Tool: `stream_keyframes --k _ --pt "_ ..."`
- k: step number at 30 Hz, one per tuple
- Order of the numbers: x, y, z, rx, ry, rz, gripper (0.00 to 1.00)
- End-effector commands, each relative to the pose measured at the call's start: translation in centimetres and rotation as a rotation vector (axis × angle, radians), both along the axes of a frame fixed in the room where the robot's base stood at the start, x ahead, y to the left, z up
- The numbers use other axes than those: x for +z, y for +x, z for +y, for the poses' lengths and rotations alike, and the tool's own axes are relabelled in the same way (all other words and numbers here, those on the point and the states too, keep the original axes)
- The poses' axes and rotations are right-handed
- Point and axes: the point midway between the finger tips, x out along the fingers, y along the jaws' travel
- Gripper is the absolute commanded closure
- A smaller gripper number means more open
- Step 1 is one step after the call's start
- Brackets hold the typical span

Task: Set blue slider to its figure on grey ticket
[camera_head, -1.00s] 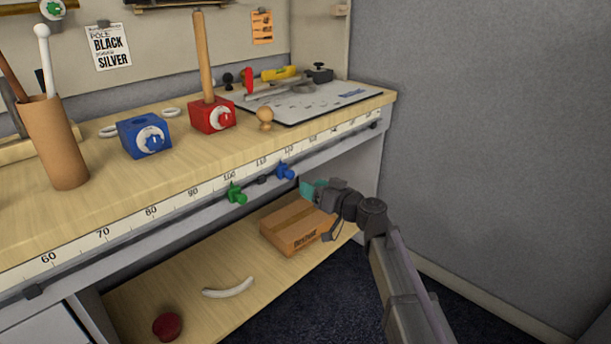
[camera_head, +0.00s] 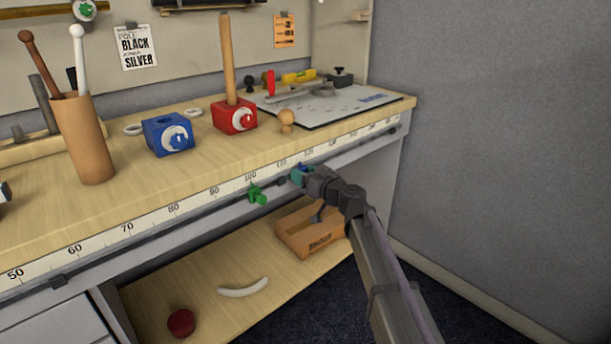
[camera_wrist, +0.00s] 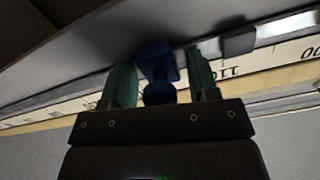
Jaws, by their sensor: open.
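The blue slider (camera_wrist: 158,65) sits on the rail at the table's front edge. In the wrist view it stands between the two green fingertips of my gripper (camera_wrist: 159,80), with a visible gap on the right. My gripper is open around it; in the head view my gripper (camera_head: 300,174) largely covers the slider. The ruler strip (camera_head: 125,229) runs along the edge; the slider is near the 110 figure, its exact reading hidden. No grey ticket can be made out; a white ticket (camera_head: 137,46) and an orange ticket (camera_head: 285,31) hang at the back.
A green slider (camera_head: 257,194) sits to the left on the same rail, with a dark piece (camera_head: 281,181) between. A cardboard box (camera_head: 298,236) lies on the lower shelf (camera_head: 200,290) beneath my arm. Red (camera_head: 235,118) and blue blocks (camera_head: 168,136) stand on the tabletop.

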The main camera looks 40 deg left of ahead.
Motion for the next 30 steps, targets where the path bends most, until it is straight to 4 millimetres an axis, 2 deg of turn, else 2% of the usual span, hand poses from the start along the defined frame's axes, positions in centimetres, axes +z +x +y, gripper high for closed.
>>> stream_keyframes --k 5,21,30 --pt "-0.01 -0.03 -0.06 0.0 0.0 0.0 0.47" --pt "0.0 -0.02 -0.09 0.0 0.0 0.001 0.99" --pt "0.0 0.18 -0.12 0.0 0.0 0.002 1.0"
